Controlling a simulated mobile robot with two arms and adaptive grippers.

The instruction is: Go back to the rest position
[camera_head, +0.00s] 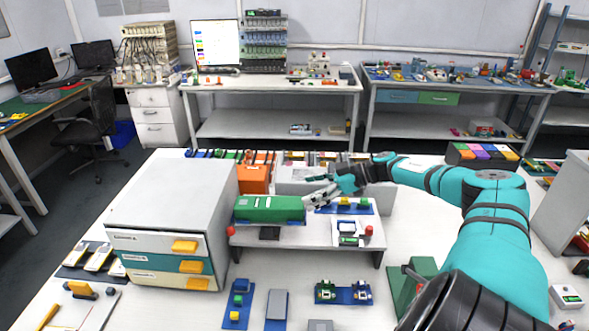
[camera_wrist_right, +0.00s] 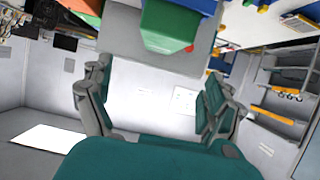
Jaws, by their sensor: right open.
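My right arm (camera_head: 500,235) comes in from the lower right in the head view and bends across the table toward the middle. My right gripper (camera_head: 318,194) hangs over the small raised white stand (camera_head: 305,241), just right of a green block-shaped device (camera_head: 268,209). In the wrist view my right gripper (camera_wrist_right: 155,98) has its two fingers wide apart, with nothing between them. A green and blue object (camera_wrist_right: 172,24) shows beyond the fingers at the top. My left gripper is in neither view.
A drawer cabinet (camera_head: 172,207) with yellow handles stands at the left. An orange box (camera_head: 254,178) is behind the green device. A green block (camera_head: 412,283) stands near my right arm. Blue plates with small parts (camera_head: 343,293) lie at the front. Clear table shows between them.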

